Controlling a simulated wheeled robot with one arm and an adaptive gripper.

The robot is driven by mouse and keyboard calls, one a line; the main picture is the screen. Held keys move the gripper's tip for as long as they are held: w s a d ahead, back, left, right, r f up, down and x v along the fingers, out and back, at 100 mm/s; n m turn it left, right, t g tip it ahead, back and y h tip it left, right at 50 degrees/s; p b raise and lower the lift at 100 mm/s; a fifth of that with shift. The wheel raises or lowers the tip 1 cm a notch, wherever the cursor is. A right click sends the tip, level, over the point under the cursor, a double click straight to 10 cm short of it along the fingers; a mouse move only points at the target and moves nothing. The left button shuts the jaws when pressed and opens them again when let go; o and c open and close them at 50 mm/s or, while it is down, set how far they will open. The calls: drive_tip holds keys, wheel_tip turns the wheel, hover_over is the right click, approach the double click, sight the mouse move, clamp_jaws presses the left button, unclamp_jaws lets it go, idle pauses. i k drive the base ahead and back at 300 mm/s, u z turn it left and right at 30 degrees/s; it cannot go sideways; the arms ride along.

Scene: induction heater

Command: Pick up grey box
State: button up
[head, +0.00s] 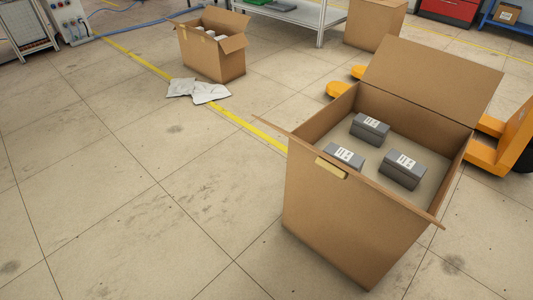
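Three grey boxes with white labels lie inside a large open cardboard box (345,225) at the right of the head view. One grey box (370,128) is at the back of the carton. Another grey box (402,170) is at the right. The third grey box (345,158) is at the front left, its lower part hidden by the carton's front wall. The carton's flaps are open, with the back flap standing up. My gripper does not show in this view.
An orange pallet jack (500,145) stands behind and right of the carton. A smaller open carton (213,50) and white bags (200,91) are at the back. Another carton (373,25) stands near a metal table (300,14). The left floor is clear.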

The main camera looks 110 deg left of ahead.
sight(355, 161)
drive_tip(key=u, duration=3.6)
